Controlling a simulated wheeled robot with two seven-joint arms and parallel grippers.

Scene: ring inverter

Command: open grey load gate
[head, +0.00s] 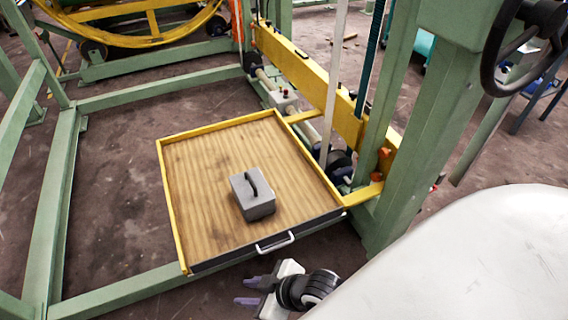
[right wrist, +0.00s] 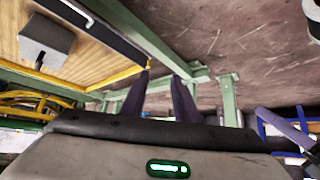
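The grey load gate (head: 225,260) is a dark grey panel along the near edge of a wooden platform with yellow rims. It stands upright and looks closed. A pale bar handle (head: 275,243) sits on its outer face. In the right wrist view the gate (right wrist: 110,35) is a dark strip at upper left, with the handle (right wrist: 76,11) near the top edge. My right gripper (head: 246,291) is below and in front of the handle, apart from it. Its dark purple fingers (right wrist: 160,80) are spread with nothing between them. My left gripper is not seen in the head view.
A grey box (head: 253,194) with a dark grip stands on the wooden platform (head: 205,160). Green frame beams surround the platform, and a thick green post (head: 405,150) rises at its right. A pale rounded surface fills the lower right.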

